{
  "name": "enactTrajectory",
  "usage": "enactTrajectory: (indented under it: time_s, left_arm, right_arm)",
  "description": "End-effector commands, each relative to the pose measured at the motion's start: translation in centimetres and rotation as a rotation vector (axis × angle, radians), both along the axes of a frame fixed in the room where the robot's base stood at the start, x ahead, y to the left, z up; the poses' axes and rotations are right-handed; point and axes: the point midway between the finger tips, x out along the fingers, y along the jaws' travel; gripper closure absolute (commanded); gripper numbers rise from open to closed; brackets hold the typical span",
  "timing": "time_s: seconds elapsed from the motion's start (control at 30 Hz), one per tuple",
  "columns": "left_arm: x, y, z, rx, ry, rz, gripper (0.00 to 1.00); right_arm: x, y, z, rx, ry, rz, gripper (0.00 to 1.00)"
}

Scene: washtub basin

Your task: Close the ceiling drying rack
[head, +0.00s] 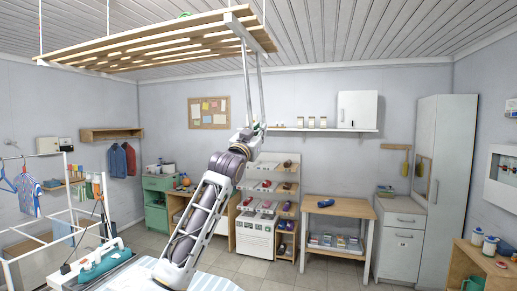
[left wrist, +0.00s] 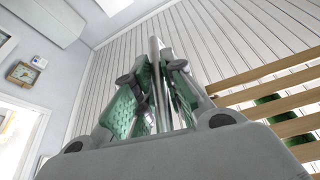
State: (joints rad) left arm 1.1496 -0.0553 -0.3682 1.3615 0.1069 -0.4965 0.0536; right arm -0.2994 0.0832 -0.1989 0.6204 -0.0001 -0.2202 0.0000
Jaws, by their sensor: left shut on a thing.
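The ceiling drying rack (head: 150,43) has light wooden slats and hangs from thin cords near the ceiling at the upper left of the head view. Its slats (left wrist: 275,76) also show at the right of the left wrist view. A grey pull handle (head: 247,85) with two long bars hangs down from the rack's right end. My left gripper (head: 258,129) is raised to the lower end of this handle. In the left wrist view, its green-padded fingers (left wrist: 160,95) are shut around the grey bar (left wrist: 154,62). My right gripper is not in view.
A clothes stand (head: 62,215) and an ironing board (head: 215,283) are at the lower left. A shelf with jars (head: 311,123) and a white wall cabinet (head: 357,109) are on the back wall. A wooden table (head: 338,207) stands below. Air around the handle is clear.

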Motion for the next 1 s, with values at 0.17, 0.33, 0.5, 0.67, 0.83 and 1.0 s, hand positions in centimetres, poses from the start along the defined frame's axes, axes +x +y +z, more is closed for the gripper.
enactTrajectory:
  time_s: [0.17,0.33,0.5,0.67,0.83,1.0]
  left_arm:
    - [-0.2,0.1,3.5,-0.003,-0.009,0.000,1.00]
    - [-0.2,0.1,6.1,-0.003,-0.008,-0.001,1.00]
    - [-0.2,0.1,8.7,-0.003,-0.008,-0.001,1.00]
    - [-0.2,0.1,11.0,-0.002,-0.008,0.001,1.00]
    - [-0.2,0.1,13.1,-0.002,-0.007,0.001,1.00]
    - [-0.2,0.1,14.5,-0.003,-0.006,0.001,1.00]
  right_arm:
    - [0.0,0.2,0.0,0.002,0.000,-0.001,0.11]
    - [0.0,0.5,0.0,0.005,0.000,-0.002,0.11]
    - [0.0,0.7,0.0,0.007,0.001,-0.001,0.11]
    - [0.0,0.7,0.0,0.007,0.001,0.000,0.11]
    - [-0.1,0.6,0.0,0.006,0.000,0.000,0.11]
    - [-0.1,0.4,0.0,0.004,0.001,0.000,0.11]
